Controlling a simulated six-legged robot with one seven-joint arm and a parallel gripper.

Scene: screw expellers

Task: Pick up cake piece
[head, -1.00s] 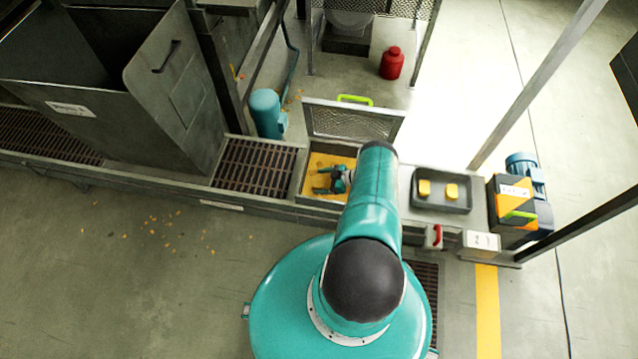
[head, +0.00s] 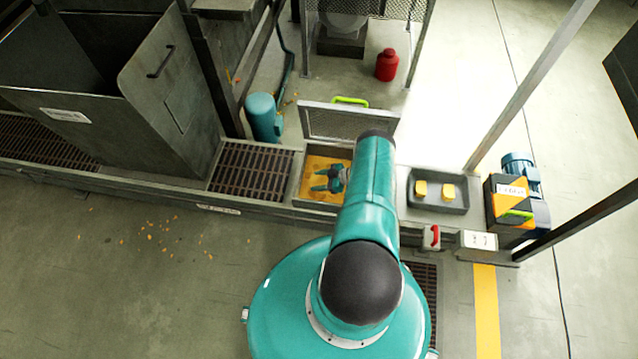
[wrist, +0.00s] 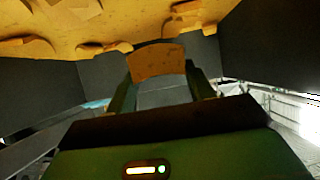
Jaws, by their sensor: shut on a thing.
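My gripper (head: 326,181) is over the open bin (head: 298,190), whose inside shows a yellow layer of cake. In the wrist view my two fingers (wrist: 161,82) are shut on a brownish-orange cake piece (wrist: 156,62), held between their tips. In the head view the held piece cannot be made out. Other cake pieces (wrist: 104,48) lie on the yellow layer in the wrist view. Part of the bin is hidden behind my arm in the head view.
A raised mesh lid (head: 348,125) stands behind the bin. A red emergency handle (head: 434,236) is at the front edge. A floor grate (head: 252,171) lies to the left.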

